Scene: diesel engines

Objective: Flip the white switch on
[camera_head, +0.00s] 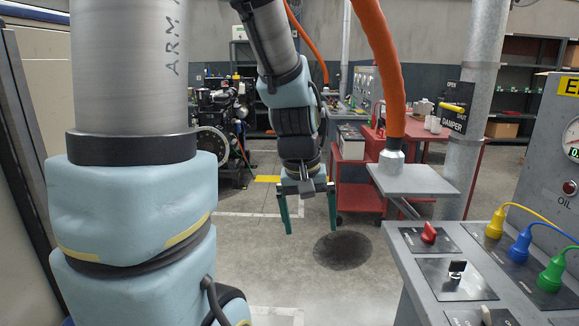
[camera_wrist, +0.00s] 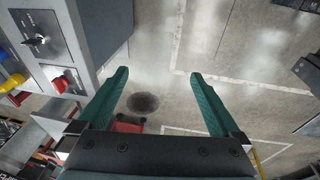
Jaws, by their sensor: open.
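In the head view a grey control console stands at the right. At its bottom edge a small white switch (camera_head: 486,316) shows on a plate that the frame cuts off, so its setting cannot be told. In the wrist view my gripper (camera_wrist: 158,76) is open, with the black switch (camera_wrist: 36,41) at upper left; I cannot make out the white switch there.
Yellow, blue and green plugs (camera_head: 521,246) with cables line the console's right side. A grey post (camera_head: 477,110) and a small shelf bearing an orange hose (camera_head: 382,65) stand behind it. A red cart (camera_head: 357,190) is further back. Floor under my gripper is clear.

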